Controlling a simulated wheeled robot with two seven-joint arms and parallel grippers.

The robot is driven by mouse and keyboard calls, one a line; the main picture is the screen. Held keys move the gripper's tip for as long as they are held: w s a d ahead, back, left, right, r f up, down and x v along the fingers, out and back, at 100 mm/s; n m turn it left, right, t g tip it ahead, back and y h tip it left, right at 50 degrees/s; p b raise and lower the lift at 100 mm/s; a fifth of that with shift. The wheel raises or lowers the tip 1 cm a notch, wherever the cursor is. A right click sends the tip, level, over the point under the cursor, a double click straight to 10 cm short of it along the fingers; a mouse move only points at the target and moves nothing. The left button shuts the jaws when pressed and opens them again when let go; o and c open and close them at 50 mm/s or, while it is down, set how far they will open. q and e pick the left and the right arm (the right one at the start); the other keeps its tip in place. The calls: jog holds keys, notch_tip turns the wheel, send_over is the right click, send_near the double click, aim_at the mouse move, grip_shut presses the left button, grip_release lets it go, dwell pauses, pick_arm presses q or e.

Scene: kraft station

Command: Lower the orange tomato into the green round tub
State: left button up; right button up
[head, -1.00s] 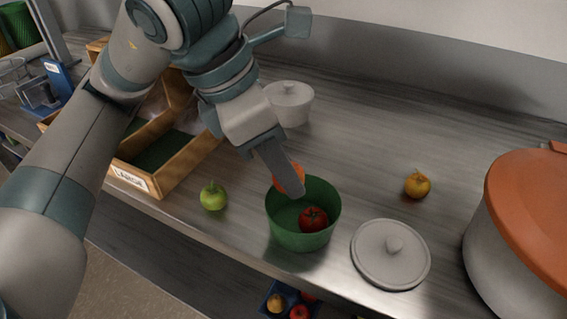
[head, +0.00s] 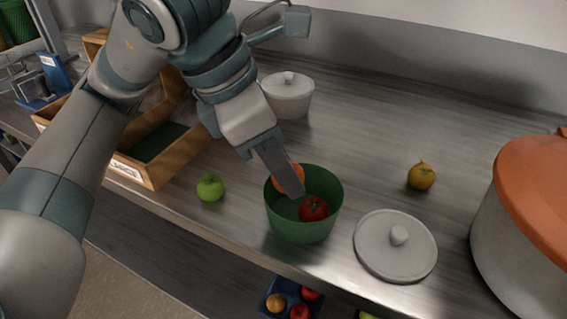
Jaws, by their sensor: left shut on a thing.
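The green round tub (head: 303,229) stands on the steel counter near its front edge. A red tomato (head: 313,209) lies inside it. My left gripper (head: 287,180) comes down from above at the tub's back left rim. It is shut on the orange tomato (head: 291,178), which is partly hidden behind the finger. The orange tomato is at about rim height, over the tub's left side; I cannot tell if it touches the wall. My right gripper is not in view.
A green tomato (head: 210,187) lies left of the tub, a yellow one (head: 421,176) to the right. A grey lid (head: 395,246) lies close to the tub's right. A lidded white pot (head: 288,96) stands behind, a large orange-lidded pot (head: 525,235) far right, a wooden box (head: 166,162) left.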

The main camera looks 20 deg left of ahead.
pick_arm(q)
jog(key=shift+s+d+f+b, duration=0.15)
jog(key=shift+f+b, duration=0.45)
jog(key=shift+f, duration=0.2)
jog(key=shift+s+d+f+b, duration=0.1)
jog(key=shift+d+f+b, duration=0.05)
jog(key=shift+f+b, duration=0.55)
dwell(0.8)
jog(key=shift+d, duration=0.1)
jog(key=shift+s+d, duration=0.2)
jog(key=shift+s, duration=0.05)
jog(key=shift+s+d, duration=0.1)
jog(key=shift+d, duration=0.2)
jog(key=o, duration=1.1)
jog(key=shift+c, duration=0.2)
jog(key=shift+o, duration=0.2)
jog(key=shift+r, duration=0.15)
